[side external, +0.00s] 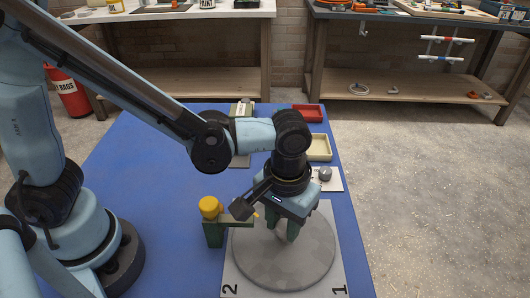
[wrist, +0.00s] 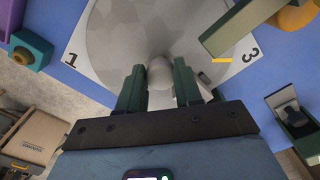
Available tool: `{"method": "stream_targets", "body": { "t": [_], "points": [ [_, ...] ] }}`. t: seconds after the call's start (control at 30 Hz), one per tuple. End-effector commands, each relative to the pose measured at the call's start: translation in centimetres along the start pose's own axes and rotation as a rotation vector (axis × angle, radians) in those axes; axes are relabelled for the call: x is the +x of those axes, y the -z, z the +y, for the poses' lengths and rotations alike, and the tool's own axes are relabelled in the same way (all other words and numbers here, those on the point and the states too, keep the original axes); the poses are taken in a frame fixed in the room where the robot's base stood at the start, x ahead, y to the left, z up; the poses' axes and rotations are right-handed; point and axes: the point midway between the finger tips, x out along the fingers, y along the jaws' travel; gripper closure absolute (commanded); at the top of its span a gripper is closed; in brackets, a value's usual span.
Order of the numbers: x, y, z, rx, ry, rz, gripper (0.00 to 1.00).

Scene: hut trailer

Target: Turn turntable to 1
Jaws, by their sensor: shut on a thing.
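The turntable (side external: 285,268) is a grey mottled disc on a white square plate (side external: 226,282); its disc also shows in the wrist view (wrist: 125,30). Numbers 2 and 1 show at the plate's front left and front right corners in the side view. The wrist view shows 1 at left and 3 at right. My gripper (wrist: 158,88) points down over the disc's middle, shut on a round grey knob (wrist: 160,72). A small dark mark (wrist: 203,77) lies on the disc on the 3 side. The disc's far part is hidden behind my gripper.
A green post with a yellow top (side external: 209,207) stands left of the plate; its green bar reaches over the disc edge. A red tray (side external: 308,112), a cream tray (side external: 319,148) and a grey knob (side external: 325,174) lie beyond. The blue mat (side external: 150,190) is clear at left.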

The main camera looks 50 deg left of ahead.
Motion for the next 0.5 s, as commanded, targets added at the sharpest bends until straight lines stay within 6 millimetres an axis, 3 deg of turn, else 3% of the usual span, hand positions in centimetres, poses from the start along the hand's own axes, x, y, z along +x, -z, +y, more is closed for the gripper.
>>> {"method": "stream_targets", "body": {
  "t": [0.5],
  "points": [
    [-0.01, 0.04, 0.02, -0.128, 0.003, -0.001, 1.00]
  ]
}}
